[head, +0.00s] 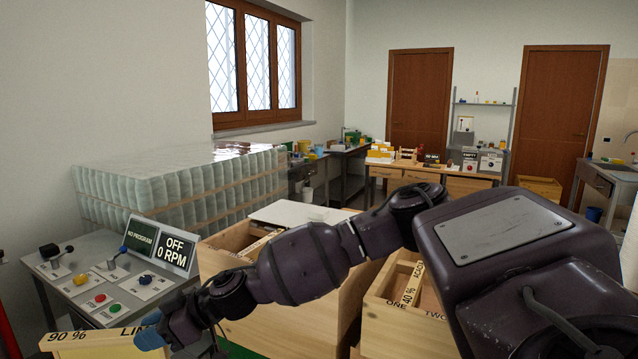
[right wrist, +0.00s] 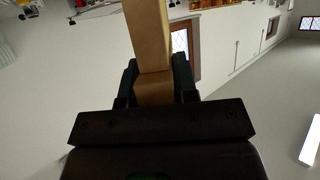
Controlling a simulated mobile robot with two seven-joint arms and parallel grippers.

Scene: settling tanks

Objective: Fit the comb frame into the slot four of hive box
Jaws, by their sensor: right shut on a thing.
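My right arm reaches across the head view to the lower left. My right gripper (head: 150,338) is shut on the comb frame (head: 95,346), a pale wooden bar labelled "90 %" and "LIM…", cut off by the bottom edge. In the right wrist view the frame's wooden bar (right wrist: 148,40) stands between the fingers (right wrist: 156,76). A wooden box (head: 395,333) at centre right has slot labels "ONE" and "TWO"; a frame in it is marked "40 %". My arm hides its right part, so slot four does not show. My left gripper is out of view.
A second, taller wooden box (head: 325,318) with a white lid (head: 296,214) stands left of the labelled box. A control table (head: 90,243) with buttons and an "OFF 0 RPM" display (head: 174,251) stands at the left. Stacked jars (head: 180,190) are behind it.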

